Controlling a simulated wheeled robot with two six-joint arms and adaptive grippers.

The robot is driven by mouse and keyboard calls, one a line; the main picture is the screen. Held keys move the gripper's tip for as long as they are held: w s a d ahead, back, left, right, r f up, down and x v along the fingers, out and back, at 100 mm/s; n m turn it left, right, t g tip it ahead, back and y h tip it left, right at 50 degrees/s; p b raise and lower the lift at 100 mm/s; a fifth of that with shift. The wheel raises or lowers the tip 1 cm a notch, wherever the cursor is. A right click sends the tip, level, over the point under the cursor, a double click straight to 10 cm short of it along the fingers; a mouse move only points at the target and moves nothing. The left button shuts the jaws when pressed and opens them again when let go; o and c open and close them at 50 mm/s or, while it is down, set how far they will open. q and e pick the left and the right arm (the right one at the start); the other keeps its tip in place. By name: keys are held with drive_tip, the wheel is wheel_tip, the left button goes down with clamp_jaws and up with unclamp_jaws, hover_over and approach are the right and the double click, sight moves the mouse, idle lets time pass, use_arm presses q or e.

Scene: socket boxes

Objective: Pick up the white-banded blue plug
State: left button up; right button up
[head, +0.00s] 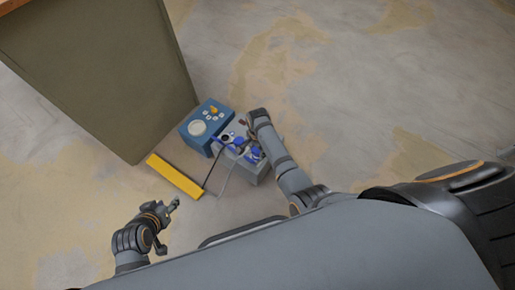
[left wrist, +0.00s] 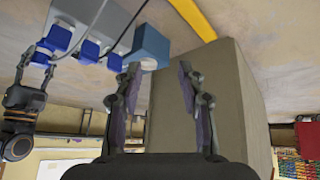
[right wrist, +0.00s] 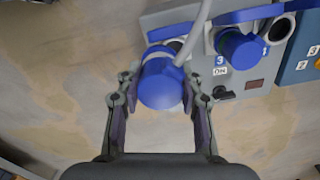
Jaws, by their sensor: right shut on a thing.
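A blue plug (right wrist: 161,84) with a pale band near its top is between the fingers of my right gripper (right wrist: 160,90), which is shut on it. The plug is at the edge of the grey socket box (right wrist: 208,62); I cannot tell whether it is seated in a socket. A grey cable passes above it. In the head view the right wrist hides part of the grey box (head: 253,168). My left gripper (left wrist: 160,72) is open and empty, away from the boxes.
A blue box (head: 207,125) with a white round part stands beside the grey box. A yellow bar (head: 173,176) lies on the floor near a large olive cabinet (head: 110,75). The floor (head: 340,70) to the right is clear.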

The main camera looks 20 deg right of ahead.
drive_tip(key=shift+s+r+p, duration=0.15)
drive_tip(key=shift+r+p, duration=0.2)
use_arm(q)
drive_tip(key=s+a+r+g+p, duration=0.1)
drive_tip(key=s+r+g+p, duration=0.2)
drive_tip(key=s+g+p, duration=0.15)
use_arm(e)
drive_tip(key=r, duration=0.1)
drive_tip(key=s+r, duration=0.1)
drive_tip(key=shift+s+r, duration=0.3)
use_arm(q)
drive_tip(key=s+a+f+y+p, duration=0.1)
drive_tip(key=s+a+f+p, duration=0.15)
drive_tip(key=f, duration=0.45)
drive_tip(key=s+a+f+y+p, duration=0.1)
drive_tip(key=a+f+p, duration=0.1)
drive_tip(key=f+p, duration=0.3)
drive_tip(key=s+a+f+p, duration=0.2)
drive_tip(key=s+f+p, duration=0.2)
drive_tip(key=s+f, duration=0.3)
drive_tip(key=shift+s+g, duration=0.35)
drive_tip(key=shift+s, duration=0.5)
use_arm(e)
drive_tip(key=s+r, duration=0.3)
drive_tip(key=s, duration=0.6)
drive_tip(key=shift+a+r, duration=0.15)
drive_tip(key=shift+a, duration=0.2)
